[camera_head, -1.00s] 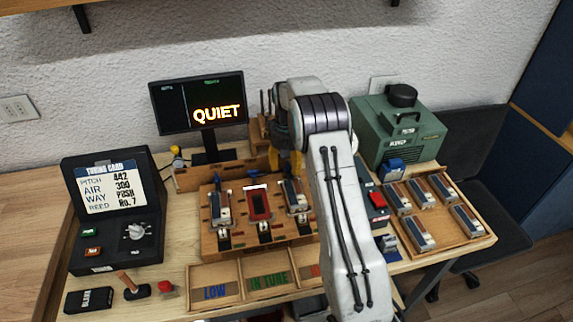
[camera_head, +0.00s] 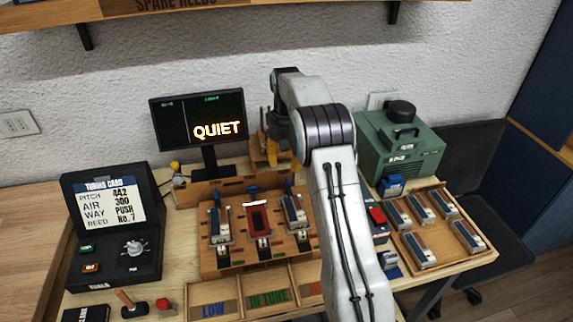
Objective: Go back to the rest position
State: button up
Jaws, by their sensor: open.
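My arm rises from the lower right of the picture and bends over the bench. My gripper (camera_head: 279,150) hangs down past the wrist, behind the wooden reed block (camera_head: 290,245); its yellow fingers show apart and nothing shows between them. The wrist hides part of the gripper. The block holds two reed pieces, a left one (camera_head: 220,222) and a right one (camera_head: 296,212), on either side of a red-framed slot (camera_head: 257,219).
A monitor (camera_head: 198,118) reading QUIET stands behind the block. A black tuning card box (camera_head: 113,225) is at left. A green machine (camera_head: 402,148) and a tray (camera_head: 482,252) of several reeds are at right. A shelf (camera_head: 250,18) overhangs the wall.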

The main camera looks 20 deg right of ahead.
dwell(0.5)
jog(key=s+a+r+n+t, duration=0.1)
jog(key=s+a+r, duration=0.3)
jog(key=s+r, duration=0.3)
jog(key=s+a+r+t, duration=0.1)
jog(key=s+a+r, duration=0.2)
jog(key=s+r, duration=0.4)
jog(key=s+a+f+t, duration=0.1)
jog(key=s+a+f, duration=0.1)
jog(key=s, duration=0.8)
jog(key=s+a+f+n+t, duration=0.1)
jog(key=s+a+f, duration=0.1)
jog(key=s, duration=0.8)
jog(key=shift+s+a, duration=0.15)
jog(key=shift+a, duration=0.15)
